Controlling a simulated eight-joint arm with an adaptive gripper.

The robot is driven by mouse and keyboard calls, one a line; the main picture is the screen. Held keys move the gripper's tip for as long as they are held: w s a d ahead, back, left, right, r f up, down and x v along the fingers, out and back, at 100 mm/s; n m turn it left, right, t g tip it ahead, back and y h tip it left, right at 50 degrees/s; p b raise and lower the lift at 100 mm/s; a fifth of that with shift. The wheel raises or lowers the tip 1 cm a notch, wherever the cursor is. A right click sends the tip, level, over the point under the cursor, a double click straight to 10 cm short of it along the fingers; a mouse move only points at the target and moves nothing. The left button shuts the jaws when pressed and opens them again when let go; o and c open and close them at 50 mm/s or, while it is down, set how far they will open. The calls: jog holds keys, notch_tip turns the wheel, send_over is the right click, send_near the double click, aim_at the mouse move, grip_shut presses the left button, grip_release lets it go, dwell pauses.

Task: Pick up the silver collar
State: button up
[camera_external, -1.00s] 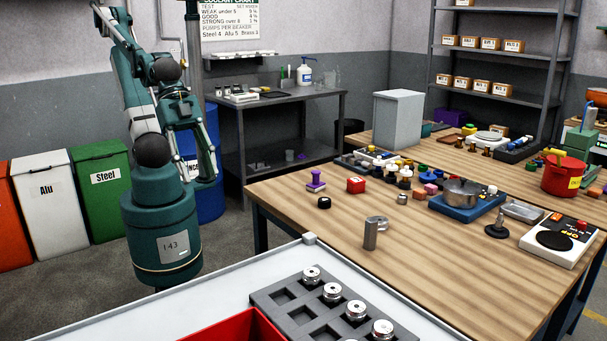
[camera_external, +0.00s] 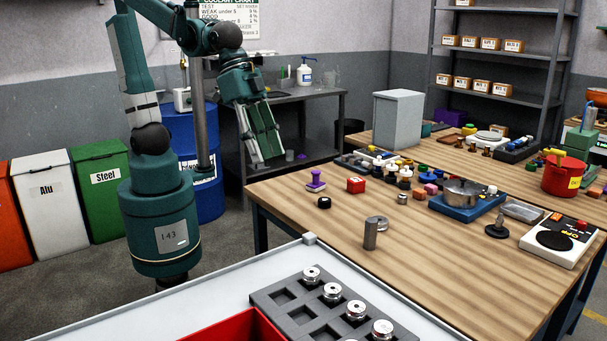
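A small silver ring-like piece (camera_external: 402,198) lies on the wooden table among small coloured parts; it looks like a collar, but it is too small to be sure. Several silver round pieces with centre holes, one of them at the back (camera_external: 312,274), sit in a grey pocketed tray (camera_external: 262,303) in front. A grey upright cylinder (camera_external: 370,235) with a ring-shaped top (camera_external: 378,222) stands on the table. My gripper (camera_external: 267,160) hangs tilted downward, left of the wooden table's far-left corner and apart from all these pieces. Its finger gap is unclear from this angle.
The wooden table (camera_external: 430,285) has free room at its front. A pot on a blue base (camera_external: 460,212) and a grey box (camera_external: 398,120) stand further right and back.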

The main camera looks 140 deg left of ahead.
jog(key=w+a+n+g+p, duration=0.1)
jog(key=w+a, duration=0.2)
jog(key=a, duration=0.3)
jog(key=w+a+n+p, duration=0.2)
jog(key=w+a, duration=0.2)
jog(key=a, duration=0.2)
jog(key=n+g+h+p, duration=0.1)
jog(key=n+g+p, duration=0.2)
jog(key=n+p, duration=0.4)
send_over(402, 196)
notch_tip(402, 196, down, 14)
jog(key=shift+f, duration=0.2)
jog(key=shift+s+a+f, duration=0.1)
jog(key=shift+a+f, duration=0.15)
jog(key=shift+a, duration=0.1)
jog(key=shift+f, duration=1.3)
jog(key=shift+d+f, duration=0.15)
jog(key=shift+f, duration=1.15)
jog(key=shift+d+f, duration=0.1)
jog(key=shift+f, duration=1.15)
